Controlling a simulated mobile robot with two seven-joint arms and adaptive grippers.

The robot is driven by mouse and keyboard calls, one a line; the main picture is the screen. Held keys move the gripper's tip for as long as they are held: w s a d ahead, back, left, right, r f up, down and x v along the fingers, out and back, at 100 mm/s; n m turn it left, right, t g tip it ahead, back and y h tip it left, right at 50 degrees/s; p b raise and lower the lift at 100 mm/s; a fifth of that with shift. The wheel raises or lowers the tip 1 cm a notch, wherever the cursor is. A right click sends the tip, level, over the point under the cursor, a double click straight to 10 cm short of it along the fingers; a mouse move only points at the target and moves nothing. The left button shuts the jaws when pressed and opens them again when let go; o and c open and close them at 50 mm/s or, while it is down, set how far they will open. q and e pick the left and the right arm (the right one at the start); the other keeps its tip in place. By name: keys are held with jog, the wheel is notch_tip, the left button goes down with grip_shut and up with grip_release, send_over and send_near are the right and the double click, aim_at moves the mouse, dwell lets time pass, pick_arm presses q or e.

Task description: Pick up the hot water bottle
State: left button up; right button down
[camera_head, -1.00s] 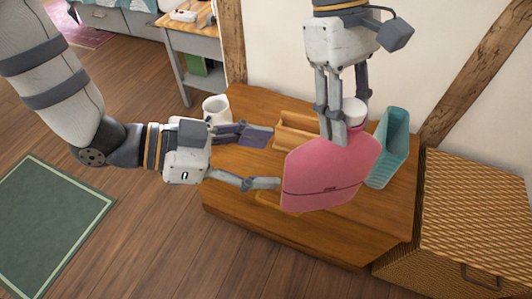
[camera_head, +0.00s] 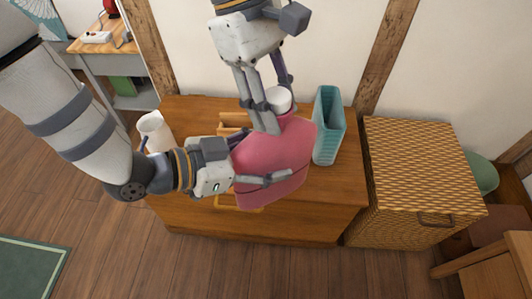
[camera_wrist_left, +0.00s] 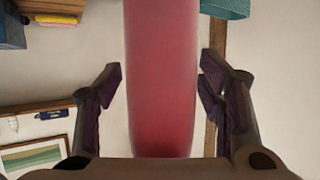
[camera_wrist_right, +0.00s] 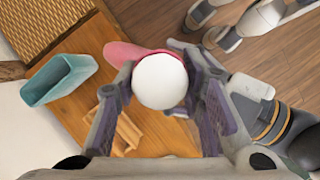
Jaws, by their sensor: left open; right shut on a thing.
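The pink hot water bottle (camera_head: 275,165) with a white cap (camera_head: 278,99) hangs upright over the wooden dresser top. My right gripper (camera_head: 268,115) comes from above and is shut on its neck, just under the cap. In the right wrist view the white cap (camera_wrist_right: 160,81) sits between the fingers, with part of the pink body behind it. My left gripper (camera_head: 262,158) is open, with its fingers on either side of the bottle's body. In the left wrist view the pink body (camera_wrist_left: 162,75) stands between the open fingers, with gaps on both sides.
A wicker chest (camera_head: 415,175) stands at right. Open floor lies in front.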

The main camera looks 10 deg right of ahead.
pick_arm(q)
jog(key=shift+c, duration=0.2)
grip_shut()
jog(key=shift+r, duration=0.1)
pick_arm(e)
jog(key=c, duration=1)
grip_release()
